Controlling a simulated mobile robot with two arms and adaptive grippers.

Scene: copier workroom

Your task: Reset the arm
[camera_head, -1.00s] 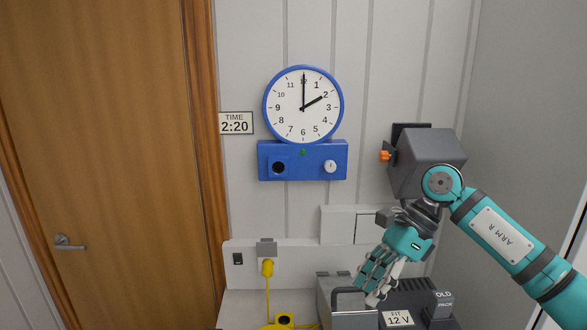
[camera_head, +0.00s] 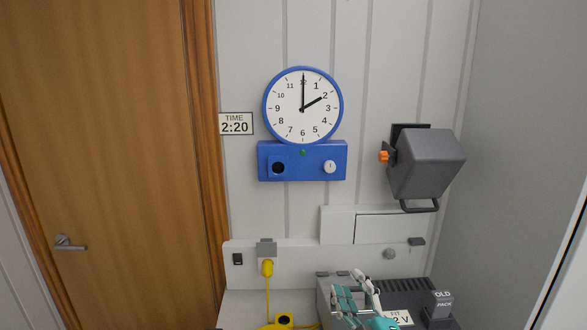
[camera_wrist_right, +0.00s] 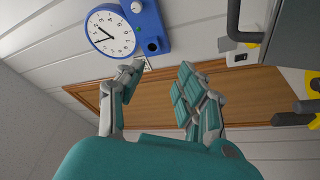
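My right gripper (camera_head: 352,286) shows at the bottom of the head view, in front of the grey machine with a "12 V" label. Only its teal and grey fingers and part of the hand show; the rest of the arm is below the picture. In the right wrist view the gripper (camera_wrist_right: 157,84) has its fingers spread apart with nothing between them, so it is open and empty. The door and the wall show through the gap. My left gripper is in neither view.
A blue-rimmed clock (camera_head: 302,125) hangs above a blue box (camera_head: 302,172). A yellow plug (camera_head: 267,268) sits below a grey bracket. An "OLD PACK" block (camera_head: 441,304) stands at right. A wooden door (camera_head: 110,150) is left.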

